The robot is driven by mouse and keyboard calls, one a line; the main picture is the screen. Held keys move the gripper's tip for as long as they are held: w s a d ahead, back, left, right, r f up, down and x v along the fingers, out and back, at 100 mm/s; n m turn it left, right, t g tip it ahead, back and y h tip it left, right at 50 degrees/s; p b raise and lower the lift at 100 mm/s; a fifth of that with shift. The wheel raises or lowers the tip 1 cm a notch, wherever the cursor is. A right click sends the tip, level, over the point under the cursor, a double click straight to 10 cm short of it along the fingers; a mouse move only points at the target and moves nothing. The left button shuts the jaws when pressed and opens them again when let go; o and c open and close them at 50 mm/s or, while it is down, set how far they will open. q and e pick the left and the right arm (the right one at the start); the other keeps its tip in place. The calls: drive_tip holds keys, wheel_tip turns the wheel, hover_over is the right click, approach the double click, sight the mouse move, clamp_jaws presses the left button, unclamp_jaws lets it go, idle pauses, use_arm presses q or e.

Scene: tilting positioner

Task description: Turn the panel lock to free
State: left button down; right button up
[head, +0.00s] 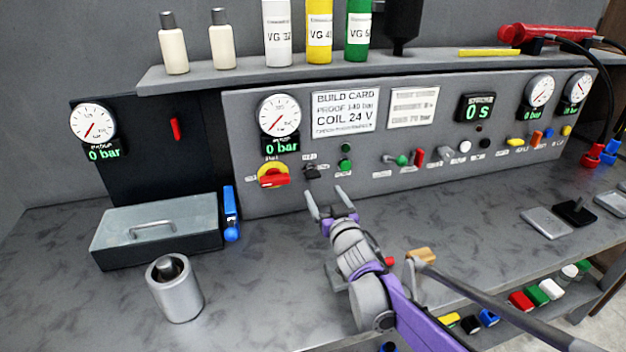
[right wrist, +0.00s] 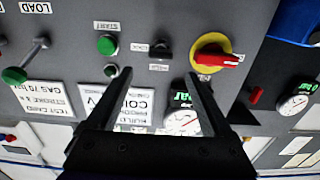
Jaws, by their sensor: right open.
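The panel lock appears to be the small dark switch (head: 312,171) on the grey control panel, between the red-and-yellow rotary switch and the green button. In the right wrist view, which is upside down, the dark switch (right wrist: 160,47) sits between two small labels too blurred to read surely. Its exact setting is too small to tell. My right gripper (head: 326,197) is open and empty, in front of the panel and below the switch. In the right wrist view its two fingers (right wrist: 159,74) point towards the panel, with the switch in line with the gap between them. My left gripper is not in view.
The red-and-yellow rotary switch (head: 273,176) and the green button (head: 345,165) flank the dark switch closely. A lidded metal box (head: 160,228), a blue tool (head: 231,215) and a metal cylinder (head: 175,290) stand on the bench to the left. Bottles (head: 278,35) stand on the shelf above.

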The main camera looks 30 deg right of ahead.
sight(314, 176)
drive_tip(key=x, duration=1)
drive_tip(key=shift+w+r, duration=0.1)
drive_tip(key=shift+w, duration=0.2)
clamp_jaws()
